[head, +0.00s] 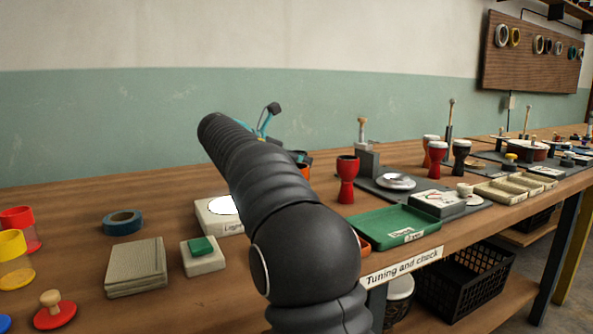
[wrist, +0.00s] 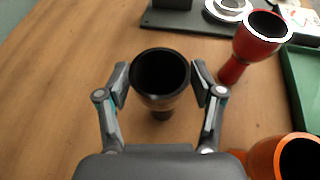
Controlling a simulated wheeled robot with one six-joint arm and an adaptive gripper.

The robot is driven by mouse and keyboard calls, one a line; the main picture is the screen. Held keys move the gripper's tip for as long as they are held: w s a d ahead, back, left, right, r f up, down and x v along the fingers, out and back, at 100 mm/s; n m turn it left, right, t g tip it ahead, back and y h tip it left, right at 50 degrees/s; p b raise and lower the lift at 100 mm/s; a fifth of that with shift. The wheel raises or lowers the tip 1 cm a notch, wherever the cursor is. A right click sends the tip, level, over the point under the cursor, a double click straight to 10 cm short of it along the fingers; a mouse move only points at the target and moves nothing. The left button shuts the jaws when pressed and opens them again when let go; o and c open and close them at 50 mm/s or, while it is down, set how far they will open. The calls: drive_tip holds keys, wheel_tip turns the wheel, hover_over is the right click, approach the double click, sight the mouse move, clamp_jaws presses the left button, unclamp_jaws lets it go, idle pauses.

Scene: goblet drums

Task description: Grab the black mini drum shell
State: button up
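A black mini drum shell (wrist: 160,78) stands upright on the wooden table in the wrist view, its dark open mouth facing up. My gripper (wrist: 163,84) is open, with one finger on each side of the shell. Narrow gaps seem to show between fingers and shell; contact is hard to tell. Another black goblet-shaped drum (head: 460,155) stands farther right in the head view.
A red drum (wrist: 262,38) stands right of the gripper, and it also shows in the head view (head: 347,180). An orange drum (wrist: 290,158) is close at the lower right. A green tray (head: 395,228) lies to the right. Bare table lies left of the gripper.

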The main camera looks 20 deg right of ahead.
drive_tip(key=c, duration=0.7)
drive_tip(key=shift+o, duration=0.2)
drive_tip(key=shift+r, duration=0.1)
